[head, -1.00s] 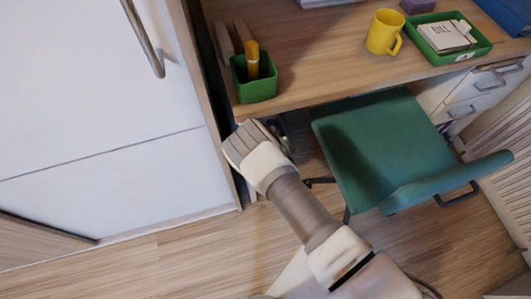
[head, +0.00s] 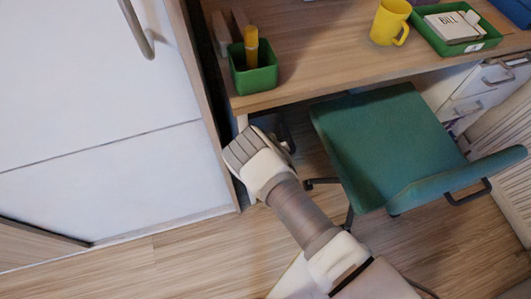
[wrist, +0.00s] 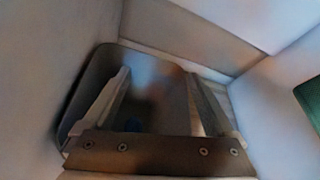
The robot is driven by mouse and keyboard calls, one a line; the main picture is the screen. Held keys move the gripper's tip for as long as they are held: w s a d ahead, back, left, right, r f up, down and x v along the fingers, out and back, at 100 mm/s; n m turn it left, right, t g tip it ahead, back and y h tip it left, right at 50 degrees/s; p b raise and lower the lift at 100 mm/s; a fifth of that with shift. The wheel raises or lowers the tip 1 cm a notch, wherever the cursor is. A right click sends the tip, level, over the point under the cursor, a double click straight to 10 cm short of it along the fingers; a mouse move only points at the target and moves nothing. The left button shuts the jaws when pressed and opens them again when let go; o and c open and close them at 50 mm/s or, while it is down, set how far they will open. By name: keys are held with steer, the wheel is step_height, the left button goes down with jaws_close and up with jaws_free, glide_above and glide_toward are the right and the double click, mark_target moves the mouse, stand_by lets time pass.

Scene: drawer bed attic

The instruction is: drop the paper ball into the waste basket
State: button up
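My gripper (wrist: 158,76) shows in the wrist view with its two fingers spread apart and nothing clear held between them. Below and around the fingers is a grey container with rounded corners (wrist: 82,92), which looks like the waste basket. Its inside is dim and blurred, with a brownish patch and a small bluish spot. I cannot make out the paper ball in either view.
The wooden desk (head: 310,80) holds a green pen cup (head: 253,80), a yellow mug (head: 389,22) and a green tray (head: 482,46). A green chair (head: 385,140) stands right of my arm. A white cabinet (head: 110,180) is on the left. Floor (head: 190,255) shows in front.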

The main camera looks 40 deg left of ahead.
steer(key=p+v, duration=0.7)
steer(key=v, duration=1)
steer(key=shift+d, duration=0.15)
steer(key=shift+s+r, duration=0.1)
steer(key=shift+s, duration=0.05)
